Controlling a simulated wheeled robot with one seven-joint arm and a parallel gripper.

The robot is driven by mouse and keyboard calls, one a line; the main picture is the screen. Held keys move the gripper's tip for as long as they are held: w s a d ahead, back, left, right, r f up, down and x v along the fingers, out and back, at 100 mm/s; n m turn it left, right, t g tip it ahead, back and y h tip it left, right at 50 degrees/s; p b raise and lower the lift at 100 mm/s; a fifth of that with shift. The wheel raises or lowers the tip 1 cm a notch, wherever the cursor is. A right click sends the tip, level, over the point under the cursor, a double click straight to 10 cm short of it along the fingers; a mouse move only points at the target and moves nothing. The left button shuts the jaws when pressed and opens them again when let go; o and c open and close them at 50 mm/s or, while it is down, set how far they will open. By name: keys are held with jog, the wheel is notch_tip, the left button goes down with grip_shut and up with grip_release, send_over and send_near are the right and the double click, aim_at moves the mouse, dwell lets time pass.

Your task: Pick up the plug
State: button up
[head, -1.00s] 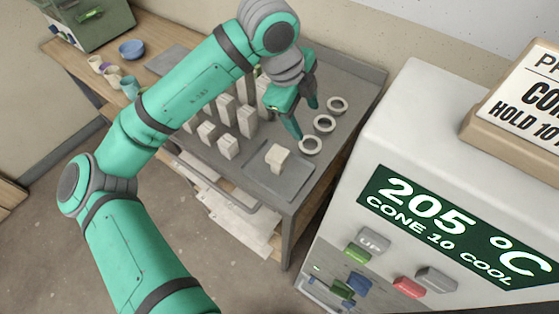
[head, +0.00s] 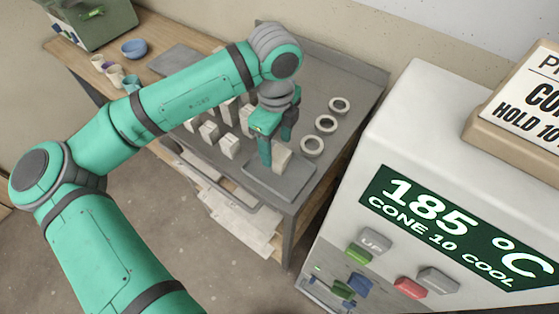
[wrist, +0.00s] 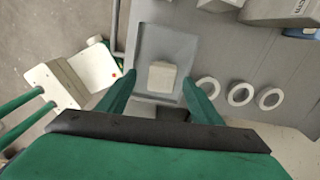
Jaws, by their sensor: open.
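The plug, a small cream block (head: 281,157), stands on a grey tray (head: 268,186) near the table's front corner. In the wrist view the plug (wrist: 162,77) shows whole on the tray (wrist: 150,42), with a flat pale top. My gripper (head: 276,152) is open and points down over the plug. In the wrist view my gripper (wrist: 158,84) has one finger on each side of the plug, with a gap at both sides. In the head view my near finger hides part of the plug. I cannot tell how far the fingertips are above the tray.
Three pale rings (head: 326,124) lie in a row right of the tray. Several pale blocks (head: 209,131) stand to the left, partly behind my arm. A blue bowl (head: 134,48) and cups are farther left. A white kiln (head: 400,120) in front reads 185 °C.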

aim_at(279, 154)
jog(key=f, duration=0.4)
jog(key=shift+w+d, duration=0.1)
jog(key=shift+d, duration=0.4)
jog(key=shift+a, duration=0.25)
jog(key=c, duration=1.2)
jog(key=shift+d, duration=0.1)
